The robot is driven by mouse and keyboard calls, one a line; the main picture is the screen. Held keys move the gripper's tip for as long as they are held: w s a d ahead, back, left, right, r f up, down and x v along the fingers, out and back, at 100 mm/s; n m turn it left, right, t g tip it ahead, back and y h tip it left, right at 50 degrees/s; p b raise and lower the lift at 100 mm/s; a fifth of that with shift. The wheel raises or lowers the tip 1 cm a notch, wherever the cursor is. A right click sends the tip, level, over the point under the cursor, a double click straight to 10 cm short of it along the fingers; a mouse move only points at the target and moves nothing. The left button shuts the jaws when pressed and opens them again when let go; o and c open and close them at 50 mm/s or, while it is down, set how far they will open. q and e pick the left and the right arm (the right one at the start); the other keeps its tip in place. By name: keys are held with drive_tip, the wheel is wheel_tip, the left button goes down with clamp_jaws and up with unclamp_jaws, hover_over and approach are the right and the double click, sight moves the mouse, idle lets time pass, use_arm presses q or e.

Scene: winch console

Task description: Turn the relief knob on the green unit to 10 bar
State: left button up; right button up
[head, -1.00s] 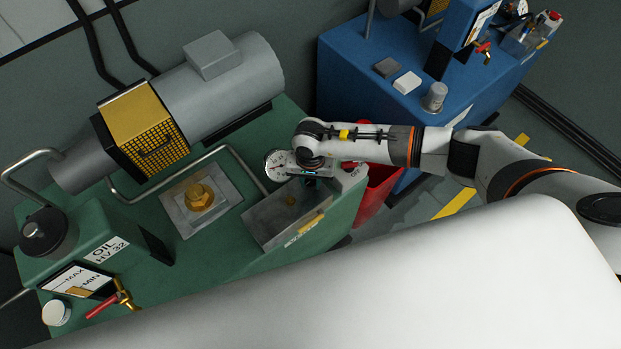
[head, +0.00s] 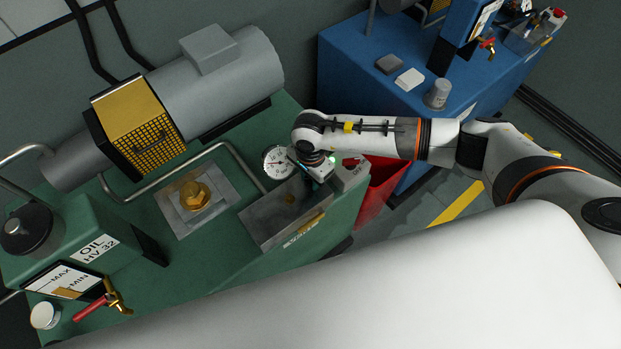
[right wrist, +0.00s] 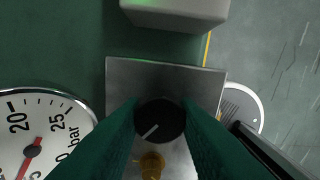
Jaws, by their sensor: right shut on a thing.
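The green unit (head: 215,290) fills the left of the head view. My right gripper (right wrist: 160,112) points down over the metal block (head: 262,222) at its right end. In the right wrist view its two fingers are shut on the sides of the black relief knob (right wrist: 160,125), whose white pointer line slants from lower left to upper right. In the head view the wrist and gripper hide the knob. The round white pressure gauge (head: 277,162) is beside the gripper; in the wrist view its dial (right wrist: 40,130) is cut off, with the red needle toward lower left. My left gripper is not in view.
A brass fitting (right wrist: 152,165) sits close to the knob. A light grey box (right wrist: 175,12) stands beyond the block. A red bin (head: 378,190) stands between the green unit and the blue unit (head: 345,65).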

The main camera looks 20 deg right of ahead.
drive_tip(key=m+b, duration=0.2)
drive_tip(key=m, duration=0.4)
drive_tip(key=m+b, duration=0.1)
drive_tip(key=m, duration=0.5)
drive_tip(key=shift+w+m+b, duration=0.1)
drive_tip(key=shift+m+b, duration=0.2)
drive_tip(key=shift+m, duration=0.1)
drive_tip(key=m, duration=0.4)
drive_tip(key=shift+m, duration=0.3)
drive_tip(key=m, duration=0.4)
drive_tip(key=shift+r+m+b, duration=0.1)
drive_tip(key=shift+m+b, duration=0.2)
drive_tip(key=shift+m, duration=0.1)
drive_tip(key=o, duration=1)
